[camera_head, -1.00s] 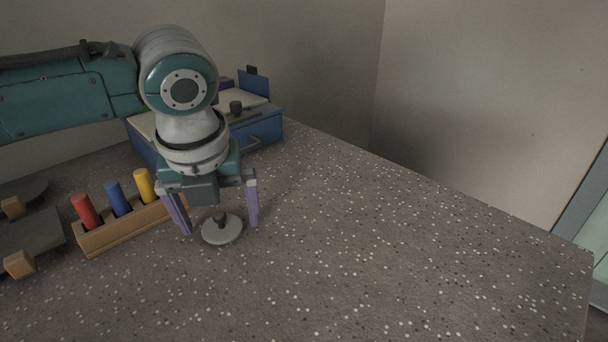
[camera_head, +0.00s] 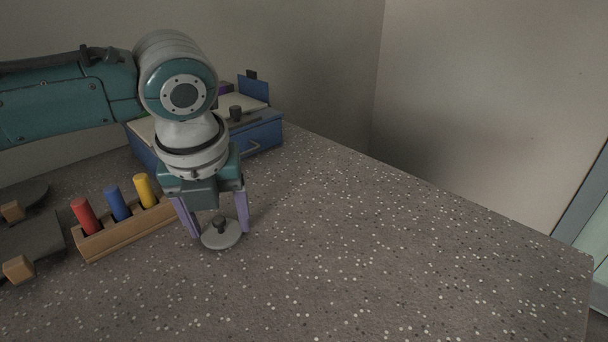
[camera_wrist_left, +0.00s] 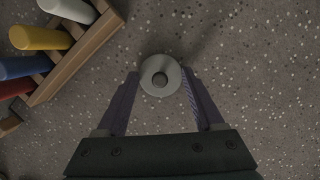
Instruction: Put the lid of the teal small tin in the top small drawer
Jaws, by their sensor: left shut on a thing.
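The lid (camera_head: 221,239) is a grey round disc with a dark knob, at the bench's middle left. In the left wrist view the lid (camera_wrist_left: 160,90) sits between my fingertips. My left gripper (camera_head: 218,231) points down and is shut on the lid, a purple finger on each side. The lid looks on or very close to the bench. A blue drawer unit (camera_head: 263,139) with a pale top and a front handle stands behind, partly hidden by my arm. I cannot tell which part is the top small drawer. No teal tin shows. My right gripper is not in view.
A wooden peg rack (camera_head: 118,237) with red, blue and yellow pegs stands close left of my gripper; the wrist view also shows a white peg (camera_wrist_left: 68,9). Dark flat things with wooden blocks (camera_head: 18,269) lie far left. The bench's right side is clear.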

